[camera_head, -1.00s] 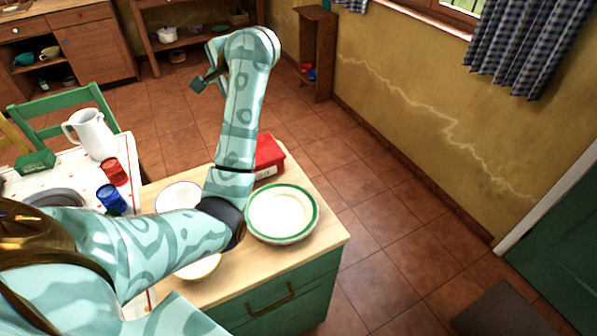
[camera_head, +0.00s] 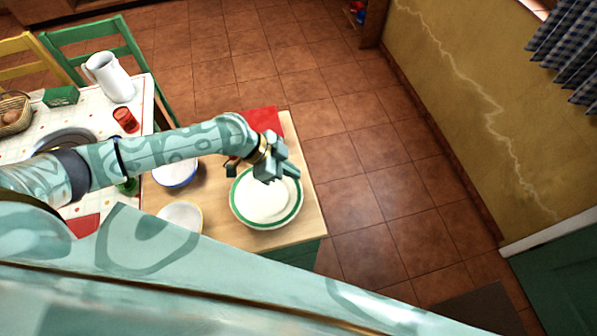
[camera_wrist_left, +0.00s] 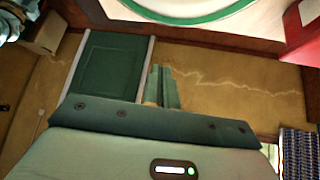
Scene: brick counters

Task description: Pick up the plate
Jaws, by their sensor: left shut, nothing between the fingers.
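The plate (camera_head: 240,208) is white with a green rim and sits on the wooden counter top at its right side. My left gripper (camera_head: 290,172) is over the plate's upper right part, shut and empty. From this angle I cannot tell how high it is above the plate. In the left wrist view the plate's green rim (camera_wrist_left: 190,18) shows at the top edge, and the shut fingers (camera_wrist_left: 163,88) are in the middle, apart from it in the picture. My right gripper is not in view.
A red box (camera_head: 264,119) lies behind the plate. Two bowls, one blue-rimmed (camera_head: 176,175) and one yellow-rimmed (camera_head: 181,215), stand to its left. A table with a white jug (camera_head: 110,77) and a red cup (camera_head: 126,119) is further left. Open tiled floor lies right of the counter.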

